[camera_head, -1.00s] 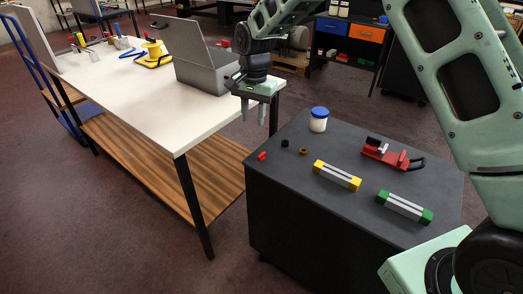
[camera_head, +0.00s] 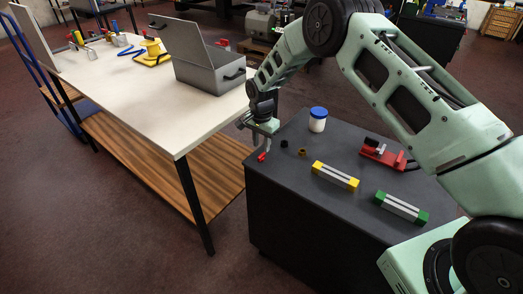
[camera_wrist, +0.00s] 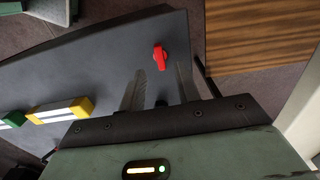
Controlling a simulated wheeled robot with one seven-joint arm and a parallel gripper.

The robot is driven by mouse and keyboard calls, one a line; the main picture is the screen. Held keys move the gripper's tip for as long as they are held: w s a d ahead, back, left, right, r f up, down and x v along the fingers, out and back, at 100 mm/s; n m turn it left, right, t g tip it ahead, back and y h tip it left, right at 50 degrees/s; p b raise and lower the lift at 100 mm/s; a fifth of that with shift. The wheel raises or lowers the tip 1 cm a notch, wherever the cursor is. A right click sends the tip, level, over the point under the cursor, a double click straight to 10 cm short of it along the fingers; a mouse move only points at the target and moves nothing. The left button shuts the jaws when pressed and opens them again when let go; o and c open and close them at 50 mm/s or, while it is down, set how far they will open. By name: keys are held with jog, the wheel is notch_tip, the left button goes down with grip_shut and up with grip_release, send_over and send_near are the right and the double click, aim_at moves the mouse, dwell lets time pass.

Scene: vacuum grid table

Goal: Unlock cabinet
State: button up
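A dark grey cabinet (camera_head: 300,200) stands at the right, with a small red key-like piece (camera_head: 261,157) at the left edge of its top. The red piece also shows in the wrist view (camera_wrist: 160,57), over the dark top. My gripper (camera_head: 262,148) points down just above the red piece. In the wrist view my gripper (camera_wrist: 160,76) is open, with a finger on each side and the red piece in line with the gap, slightly beyond the tips. I cannot tell whether they touch. No lock or keyhole is clearly visible.
The cabinet top holds a blue-lidded white jar (camera_head: 318,122), small black (camera_head: 284,144) and brownish (camera_head: 301,152) pieces, yellow-ended (camera_head: 335,175) and green-ended (camera_head: 401,207) bars, and a red tool (camera_head: 384,155). A white table (camera_head: 150,110) with an open grey toolbox (camera_head: 208,74) stands left.

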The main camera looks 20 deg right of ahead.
aim_at(261, 155)
notch_tip(261, 155, down, 5)
jog(key=shift+r+p, duration=0.1)
jog(key=shift+p, duration=0.25)
grip_shut()
